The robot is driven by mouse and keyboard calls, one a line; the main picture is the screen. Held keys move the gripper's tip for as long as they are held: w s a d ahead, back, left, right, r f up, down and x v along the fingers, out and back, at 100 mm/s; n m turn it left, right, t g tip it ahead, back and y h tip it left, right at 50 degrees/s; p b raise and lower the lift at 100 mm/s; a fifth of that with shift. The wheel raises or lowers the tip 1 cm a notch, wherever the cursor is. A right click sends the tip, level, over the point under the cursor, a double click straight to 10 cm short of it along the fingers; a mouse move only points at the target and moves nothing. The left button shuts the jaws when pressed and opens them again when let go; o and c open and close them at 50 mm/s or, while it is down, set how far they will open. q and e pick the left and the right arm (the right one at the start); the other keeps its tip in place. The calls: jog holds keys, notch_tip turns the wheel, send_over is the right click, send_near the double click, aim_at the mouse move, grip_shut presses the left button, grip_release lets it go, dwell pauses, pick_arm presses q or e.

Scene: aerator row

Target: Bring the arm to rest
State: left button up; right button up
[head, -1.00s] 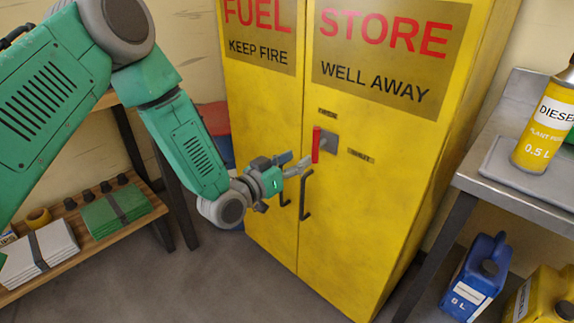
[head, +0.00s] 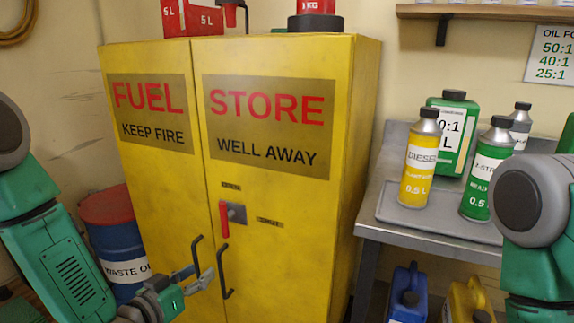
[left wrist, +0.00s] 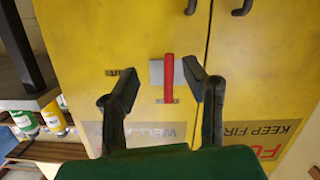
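The yellow fuel store cabinet (head: 290,260) stands in the middle of the head view, both doors shut. Its red latch handle (head: 224,220) is upright at the left of a grey plate (head: 237,212). My left gripper (head: 203,277) is below and left of the handle, in front of the black door pulls. In the left wrist view my left gripper (left wrist: 163,92) is open, its fingers apart. The red handle (left wrist: 169,78) appears between them, with nothing visibly held. My right arm shows at the right edge of the head view; its gripper is out of view.
A metal bench (head: 385,229) stands right of the cabinet, with a grey tray (head: 386,204), a yellow diesel bottle (head: 420,160) and green containers. A blue waste oil drum (head: 120,245) stands at the left. Blue and yellow jugs are under the bench.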

pick_arm(q)
jog(key=s+f+g+y+p, duration=0.1)
jog(key=s+f+g+y, duration=0.1)
jog(key=s+f+g, duration=0.5)
jog(key=s+a+f+g+y, duration=0.1)
jog(key=s+f+g, duration=0.1)
jog(key=s, duration=0.7)
jog(key=s+a+f+g+y+p, duration=0.1)
jog(key=s+a+f+g, duration=0.1)
jog(key=s, duration=0.6)
jog(key=s+a+f+n+g+y+p, duration=0.1)
jog(key=s+a+f+g, duration=0.1)
jog(key=s, duration=0.7)
notch_tip(320, 180, down, 3)
jog(key=shift+s+r+g+y, duration=0.15)
jog(key=shift+s+g+y, duration=0.15)
jog(key=shift+g, duration=0.2)
jog(key=shift+w, duration=0.1)
